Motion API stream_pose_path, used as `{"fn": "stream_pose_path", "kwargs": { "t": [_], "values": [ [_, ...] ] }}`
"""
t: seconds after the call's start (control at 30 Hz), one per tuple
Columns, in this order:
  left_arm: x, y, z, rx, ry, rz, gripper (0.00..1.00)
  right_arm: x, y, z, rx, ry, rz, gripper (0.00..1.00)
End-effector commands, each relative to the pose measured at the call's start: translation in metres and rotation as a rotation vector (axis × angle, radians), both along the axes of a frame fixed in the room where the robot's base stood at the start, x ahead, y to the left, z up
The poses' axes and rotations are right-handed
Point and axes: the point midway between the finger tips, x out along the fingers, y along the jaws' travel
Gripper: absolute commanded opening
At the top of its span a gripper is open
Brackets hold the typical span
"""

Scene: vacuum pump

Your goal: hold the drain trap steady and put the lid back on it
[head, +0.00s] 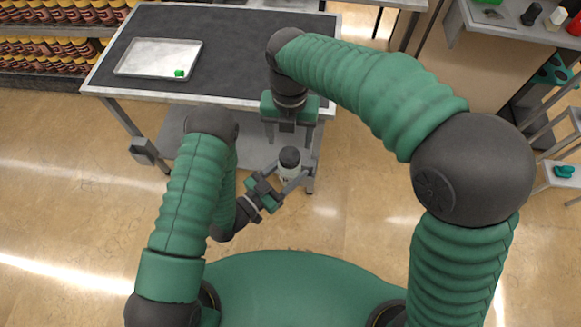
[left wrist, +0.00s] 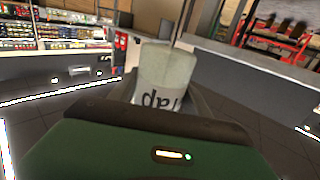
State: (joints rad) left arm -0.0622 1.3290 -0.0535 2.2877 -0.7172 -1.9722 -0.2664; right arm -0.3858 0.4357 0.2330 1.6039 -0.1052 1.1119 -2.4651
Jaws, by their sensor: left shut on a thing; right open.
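I cannot tell how firmly that top is seated. My left gripper (head: 283,178) is shut around the trap and holds it in front of the table. In the left wrist view the trap (left wrist: 160,75) is pale, with black lettering upside down; its lower part is hidden by my gripper. My right gripper (head: 290,141) points down, open and empty, just above the black top and apart from it.
A dark-topped table (head: 240,40) stands ahead, with a metal tray (head: 150,57) holding a small green object (head: 180,73). Its lower shelf (head: 235,150) is behind the left gripper. Shelves of jars (head: 50,45) are at left, benches at right. Floor is open on both sides.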

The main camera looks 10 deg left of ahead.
Motion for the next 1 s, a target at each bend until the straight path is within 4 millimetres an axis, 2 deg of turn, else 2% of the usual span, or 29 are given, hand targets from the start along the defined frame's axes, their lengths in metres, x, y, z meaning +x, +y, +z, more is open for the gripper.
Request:
{"fn": "stream_pose_path", "kwargs": {
  "t": [0.2,0.4,0.53,0.77,1.0],
  "values": [
    [0.0,0.0,0.0,-0.001,-0.001,0.0,0.0,-0.001,0.0,-0.037,-0.002,0.004,-0.001,0.66],
    [0.0,0.0,0.0,-0.001,-0.001,0.0,0.0,-0.001,0.0,-0.065,-0.001,0.0,-0.001,0.66],
    [0.0,0.0,0.0,-0.001,-0.001,0.0,0.0,0.0,0.0,-0.072,0.0,-0.001,-0.002,0.66],
    [0.0,0.0,0.0,-0.001,-0.001,0.0,0.0,0.0,0.0,-0.072,0.001,-0.001,-0.002,0.66],
    [0.0,0.0,0.0,-0.001,-0.001,0.0,0.0,0.0,0.0,-0.072,0.001,-0.001,-0.002,0.37]
  ]
}}
